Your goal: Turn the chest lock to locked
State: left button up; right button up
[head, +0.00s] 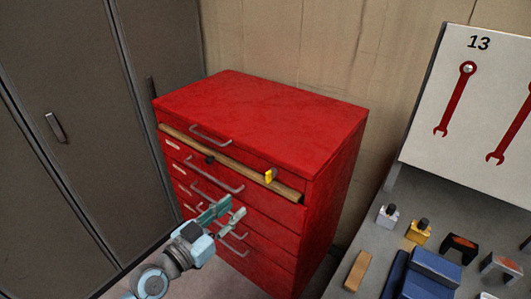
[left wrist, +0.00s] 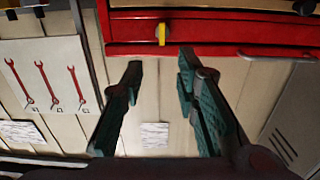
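The red drawer chest (head: 262,105) stands against the wall in the head view. A small yellow lock piece (head: 269,175) sits at the right end of its upper front, by a tan strip (head: 235,168). The yellow piece appears upright in the left wrist view (left wrist: 161,33), on the red front near the top of the picture. My left gripper (head: 232,211) is in front of the drawers, lower and left of the lock in the head view. In the left wrist view its fingers (left wrist: 158,75) are apart with nothing between them. My right gripper is not in view.
Several grey drawer handles (head: 213,174) stick out from the chest front. A grey cabinet (head: 60,90) stands at the left. At the right, a grey bench (head: 350,240) holds small blocks and a blue box (head: 435,268) below a wrench board (head: 470,110).

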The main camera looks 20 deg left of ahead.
aim_at(266, 175)
pick_arm(q)
jog(key=x, duration=1.4)
jog(key=shift+w+r+b, duration=0.3)
jog(key=shift+r, duration=0.1)
grip_shut()
